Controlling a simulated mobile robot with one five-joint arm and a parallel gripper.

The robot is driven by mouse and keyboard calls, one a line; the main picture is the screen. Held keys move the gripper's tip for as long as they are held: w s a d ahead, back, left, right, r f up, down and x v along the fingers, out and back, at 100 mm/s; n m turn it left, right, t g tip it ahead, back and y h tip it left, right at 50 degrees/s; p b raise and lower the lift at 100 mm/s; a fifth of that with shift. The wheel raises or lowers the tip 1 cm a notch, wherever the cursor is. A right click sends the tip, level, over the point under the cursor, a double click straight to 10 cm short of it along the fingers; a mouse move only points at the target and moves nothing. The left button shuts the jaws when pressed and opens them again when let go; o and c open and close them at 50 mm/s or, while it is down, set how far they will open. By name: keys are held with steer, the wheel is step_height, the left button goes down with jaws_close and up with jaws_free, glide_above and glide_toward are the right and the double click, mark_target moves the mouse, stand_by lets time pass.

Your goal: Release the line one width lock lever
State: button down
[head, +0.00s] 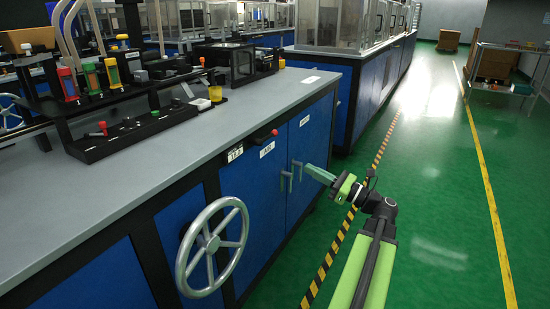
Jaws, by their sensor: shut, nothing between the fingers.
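A black lever with a red tip (274,132) sits at the front edge of the grey bench, above the blue doors, beside a small white label (235,153). It may be the width lock lever; the label is too small to read. A grey handwheel (212,248) stands out from the cabinet front, below and left of the lever. My gripper (308,168) is shut and empty, at the end of my green arm. It appears in front of the blue doors, right of and lower than the lever, apart from it.
The grey bench top (130,195) carries black fixtures with coloured knobs. Metal door handles (297,171) show just left of my gripper. Another blue bench (362,95) stands behind. The green floor (440,200) on the right is clear, with a metal trolley (510,90) further back.

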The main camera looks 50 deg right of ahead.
steer(key=p, duration=0.3)
glide_toward(268, 138)
steer(key=w+f, duration=0.3)
steer(key=w, duration=0.2)
steer(key=w+r+p, duration=0.2)
steer(key=r+p, duration=0.1)
steer(key=shift+d, duration=0.25)
